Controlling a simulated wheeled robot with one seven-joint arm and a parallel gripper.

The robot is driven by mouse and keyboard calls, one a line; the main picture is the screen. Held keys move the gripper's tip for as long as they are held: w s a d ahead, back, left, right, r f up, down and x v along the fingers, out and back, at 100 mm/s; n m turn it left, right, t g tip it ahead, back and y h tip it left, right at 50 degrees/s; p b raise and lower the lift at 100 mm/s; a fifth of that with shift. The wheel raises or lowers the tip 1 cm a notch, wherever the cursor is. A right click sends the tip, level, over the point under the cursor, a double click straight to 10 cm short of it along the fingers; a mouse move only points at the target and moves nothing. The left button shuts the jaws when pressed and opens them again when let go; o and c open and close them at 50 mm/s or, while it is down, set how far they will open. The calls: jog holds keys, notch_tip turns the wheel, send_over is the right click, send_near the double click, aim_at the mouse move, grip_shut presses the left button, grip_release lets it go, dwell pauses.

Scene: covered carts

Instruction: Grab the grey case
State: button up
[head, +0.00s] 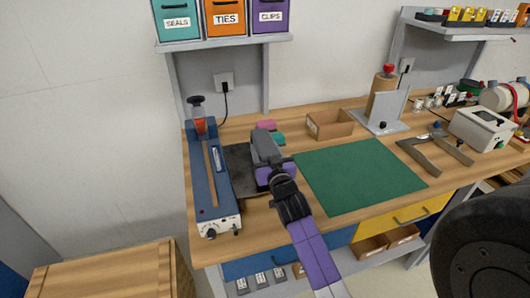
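I cannot pick out the grey case for certain. A dark grey flat piece (238,160) lies on the bench beside the blue sealing machine, partly hidden by my arm. A pale grey box (483,127) with a dark knob stands at the right end of the bench. My gripper (264,143) is over the left part of the bench, above or beside the dark grey piece. Its fingertips are hidden behind the wrist, so I cannot see whether it is open or holds anything.
A blue sealing machine (210,180) stands left of my gripper. A green mat (359,176) lies clear to its right. Pink and green blocks (271,130) and a cardboard tray (330,124) are behind. A wooden crate (105,272) stands at the lower left.

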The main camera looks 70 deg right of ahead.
grip_shut()
jog(key=shift+r, duration=0.1)
